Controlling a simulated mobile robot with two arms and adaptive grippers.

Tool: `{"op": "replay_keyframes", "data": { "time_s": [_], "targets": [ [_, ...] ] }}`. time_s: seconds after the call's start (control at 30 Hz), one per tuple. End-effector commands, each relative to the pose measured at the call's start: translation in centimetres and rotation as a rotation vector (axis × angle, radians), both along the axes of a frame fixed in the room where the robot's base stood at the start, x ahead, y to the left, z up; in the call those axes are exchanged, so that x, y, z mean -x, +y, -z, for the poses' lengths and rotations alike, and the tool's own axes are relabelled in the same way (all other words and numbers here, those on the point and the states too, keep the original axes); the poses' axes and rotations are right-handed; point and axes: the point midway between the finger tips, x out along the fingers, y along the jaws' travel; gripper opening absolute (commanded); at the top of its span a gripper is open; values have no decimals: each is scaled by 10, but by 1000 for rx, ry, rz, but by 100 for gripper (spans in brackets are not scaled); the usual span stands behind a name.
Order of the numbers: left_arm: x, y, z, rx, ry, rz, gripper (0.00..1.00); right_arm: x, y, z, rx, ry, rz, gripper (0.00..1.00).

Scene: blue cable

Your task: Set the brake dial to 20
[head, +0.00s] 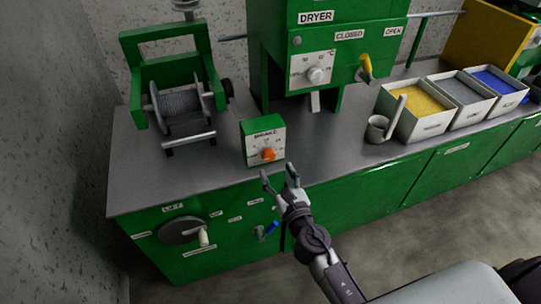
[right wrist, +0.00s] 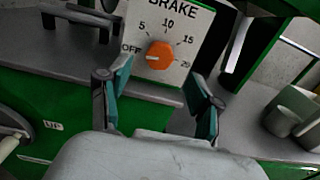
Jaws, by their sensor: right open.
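The brake dial is an orange round knob (head: 268,154) on the white front plate of a small green box (head: 262,123) on the counter. In the right wrist view the orange knob (right wrist: 160,55) sits under the word BRAKE, with marks OFF, 5, 10, 15 and 20 around it. A small pale mark on the knob appears to point left, towards OFF. My right gripper (head: 278,173) is open and empty, just in front of and below the knob. In the right wrist view its two fingers (right wrist: 160,85) are spread below the knob, apart from it. My left gripper is out of view.
A cable reel (head: 178,104) in a green frame stands left of the box. A green dryer (head: 318,52) with a yellow lever (head: 366,66) stands behind. A grey cup (head: 377,128) and white bins (head: 410,122) are on the right. A crank (head: 192,232) and a blue lever (head: 267,229) are on the front panel.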

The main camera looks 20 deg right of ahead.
Motion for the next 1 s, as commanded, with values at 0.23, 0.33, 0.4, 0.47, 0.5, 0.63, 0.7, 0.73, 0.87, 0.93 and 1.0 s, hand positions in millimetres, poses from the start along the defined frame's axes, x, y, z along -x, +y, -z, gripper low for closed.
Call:
{"op": "replay_keyframes", "data": {
  "time_s": [0.23,0.33,0.4,0.47,0.5,0.63,0.7,0.73,0.87,0.93,1.0],
  "targets": [
    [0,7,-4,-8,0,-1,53,-43,2,0,-2,-1,0,64],
    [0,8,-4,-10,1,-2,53,-52,2,0,-2,0,0,64],
    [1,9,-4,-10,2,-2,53,-55,2,1,-3,1,0,64],
    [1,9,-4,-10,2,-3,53,-56,2,1,-3,1,0,64],
    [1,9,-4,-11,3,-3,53,-57,2,1,-3,1,0,64],
    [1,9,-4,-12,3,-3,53,-57,2,1,-3,1,0,64],
    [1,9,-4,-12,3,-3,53,-57,2,1,-3,1,0,64],
    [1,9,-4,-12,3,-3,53,-57,2,1,-3,1,0,61],
    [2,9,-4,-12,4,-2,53,-57,2,1,-2,1,-1,39],
    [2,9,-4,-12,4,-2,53,-57,2,1,-2,1,-1,27],
    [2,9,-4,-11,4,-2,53,-57,2,1,-2,1,-1,16]
  ]
}}
